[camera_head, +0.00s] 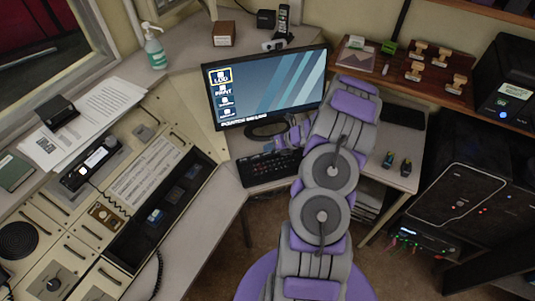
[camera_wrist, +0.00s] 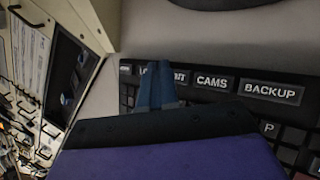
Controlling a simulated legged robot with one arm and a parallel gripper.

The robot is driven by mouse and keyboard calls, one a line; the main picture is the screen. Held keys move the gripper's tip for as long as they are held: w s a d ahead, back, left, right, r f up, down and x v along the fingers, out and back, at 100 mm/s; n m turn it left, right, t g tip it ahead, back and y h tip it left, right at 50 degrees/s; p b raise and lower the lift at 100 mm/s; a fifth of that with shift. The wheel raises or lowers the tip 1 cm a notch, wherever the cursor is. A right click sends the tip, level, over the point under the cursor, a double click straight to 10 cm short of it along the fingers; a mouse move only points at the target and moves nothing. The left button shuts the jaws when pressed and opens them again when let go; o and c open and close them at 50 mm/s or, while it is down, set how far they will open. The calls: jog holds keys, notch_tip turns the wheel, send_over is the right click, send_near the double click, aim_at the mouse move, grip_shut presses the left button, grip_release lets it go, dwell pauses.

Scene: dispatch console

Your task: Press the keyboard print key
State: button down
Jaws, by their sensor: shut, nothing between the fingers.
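The black keyboard (camera_head: 262,170) lies on the desk below the monitor; its left part shows beside my arm, and the rest is hidden. In the wrist view the keyboard (camera_wrist: 290,135) has a top row of labelled keys. In the head view my gripper (camera_head: 282,140) is at the keyboard's back edge.
The monitor (camera_head: 265,88) stands behind the keyboard, showing a menu with LOG highlighted above PRINT. The BACKUP key (camera_wrist: 271,91) is right of CAMS. A console panel (camera_head: 150,180) fills the left. A wooden shelf with stamps (camera_head: 437,57) and a black printer (camera_head: 508,85) are at right.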

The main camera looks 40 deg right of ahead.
jog(key=shift+f+p, duration=0.55)
jog(key=shift+f, duration=0.15)
dwell(0.8)
jog(key=shift+a+r, duration=0.1)
jog(key=shift+r+p, duration=0.75)
jog(key=shift+p, duration=0.35)
notch_tip(320, 180, up, 5)
jog(key=p, duration=0.5)
dwell(0.5)
notch_tip(320, 180, up, 8)
jog(key=p, duration=0.8)
send_over(270, 154)
